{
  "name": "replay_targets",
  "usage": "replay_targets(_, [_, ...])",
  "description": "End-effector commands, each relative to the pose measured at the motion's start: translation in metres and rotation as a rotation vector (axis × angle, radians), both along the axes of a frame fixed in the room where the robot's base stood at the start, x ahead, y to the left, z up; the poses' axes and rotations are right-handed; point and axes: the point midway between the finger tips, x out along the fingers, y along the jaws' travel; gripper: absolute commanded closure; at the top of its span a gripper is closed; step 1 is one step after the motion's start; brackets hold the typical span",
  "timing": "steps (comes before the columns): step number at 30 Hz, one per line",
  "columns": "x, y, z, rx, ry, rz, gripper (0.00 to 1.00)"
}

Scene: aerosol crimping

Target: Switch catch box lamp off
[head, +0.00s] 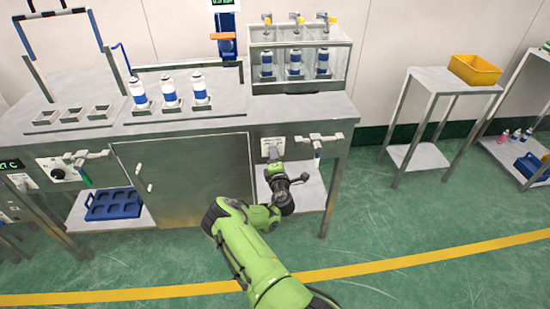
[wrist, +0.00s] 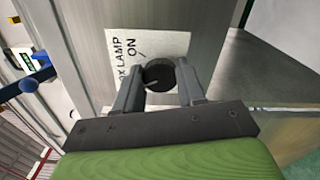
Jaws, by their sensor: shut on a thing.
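The catch box lamp switch is a round black knob (wrist: 158,76) on a white label plate (wrist: 120,50), with "LAMP" and "ON" readable in the wrist view. The plate also shows in the head view (head: 271,146) on the front of the bench. My gripper (wrist: 158,88) has its two fingers closed around the knob, one on each side. In the head view my gripper (head: 274,160) reaches the bench front just below the plate, and the knob is hidden there. A pale pointer line shows on the knob; its exact setting is hard to tell.
A lever valve (head: 318,138) sits right of the plate. A second knob (head: 58,173) and lever are at the left. The bench (head: 195,125) carries several blue-and-white cans and a clear box (head: 340,60) of cans. Green floor is free at right, before a stand with a yellow bin (head: 474,70).

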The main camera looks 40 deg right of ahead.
Motion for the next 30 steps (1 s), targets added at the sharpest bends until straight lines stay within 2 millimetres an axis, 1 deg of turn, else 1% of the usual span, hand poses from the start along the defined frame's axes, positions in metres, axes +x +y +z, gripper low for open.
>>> replay_targets(9, [-0.0001,0.0008,-0.0018,-0.060,0.047,0.001,0.91])
replay_targets(22, [-0.0002,0.0008,-0.0020,-0.067,0.051,0.001,0.91])
replay_targets(23, [-0.0003,0.0009,-0.0020,-0.067,0.051,0.001,0.56])
replay_targets(27, [-0.0002,0.0006,-0.0014,-0.067,0.050,0.001,0.35])
replay_targets(30, [-0.0001,0.0004,-0.0010,-0.067,0.049,0.000,0.35])
